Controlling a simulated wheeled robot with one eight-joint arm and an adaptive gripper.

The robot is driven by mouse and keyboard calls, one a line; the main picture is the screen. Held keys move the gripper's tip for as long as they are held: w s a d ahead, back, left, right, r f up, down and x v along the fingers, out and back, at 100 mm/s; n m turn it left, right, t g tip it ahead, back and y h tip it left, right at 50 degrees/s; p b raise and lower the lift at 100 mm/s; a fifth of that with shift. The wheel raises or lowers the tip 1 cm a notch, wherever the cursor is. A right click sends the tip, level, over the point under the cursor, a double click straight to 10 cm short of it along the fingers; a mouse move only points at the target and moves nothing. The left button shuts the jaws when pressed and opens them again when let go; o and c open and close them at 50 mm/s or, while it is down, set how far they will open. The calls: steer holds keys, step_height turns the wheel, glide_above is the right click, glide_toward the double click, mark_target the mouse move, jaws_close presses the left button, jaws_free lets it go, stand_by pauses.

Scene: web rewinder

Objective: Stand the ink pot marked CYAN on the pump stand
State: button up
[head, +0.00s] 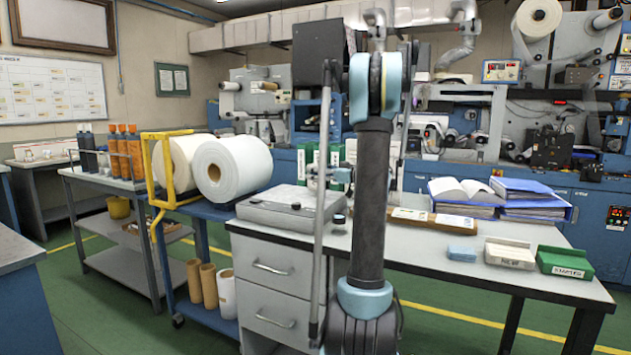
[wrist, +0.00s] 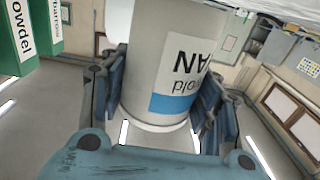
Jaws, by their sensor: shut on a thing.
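In the wrist view, a pale grey cylindrical ink pot (wrist: 150,60) fills the middle. Its white label has a blue band and shows the upside-down letters "AN"; the rest of the word is out of sight. My gripper (wrist: 162,88) is shut on the pot, with a dark blue finger on either side. The room's ceiling lights also lie low in this picture, so the pot looks roughly upright. I cannot identify the pump stand.
The grey desk (head: 465,262) carries a flat grey box (head: 287,208), blue binders (head: 528,190), a blue block (head: 462,253) and a green labelled box (head: 565,262). Green-and-white binders also stand close in the wrist view (wrist: 15,40). A cart with white rolls (head: 232,170) stands left.

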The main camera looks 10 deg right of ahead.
steer(key=shift+f, duration=1.05)
steer(key=o, duration=1.5)
steer(key=shift+c, duration=0.2)
steer(key=shift+o, duration=0.5)
steer(key=v, duration=1.1)
steer(key=shift+s+d, duration=0.2)
steer(key=shift+d, duration=0.1)
steer(key=s+d+r, duration=0.2)
steer(key=s+d, duration=0.1)
steer(key=d, duration=0.1)
steer(key=x, duration=1)
steer(key=shift+w+a+f, duration=0.2)
steer(key=shift+w+a, duration=0.05)
steer(key=shift+w, duration=0.05)
steer(key=shift+f+x, duration=0.2)
steer(key=shift+x, duration=2.9)
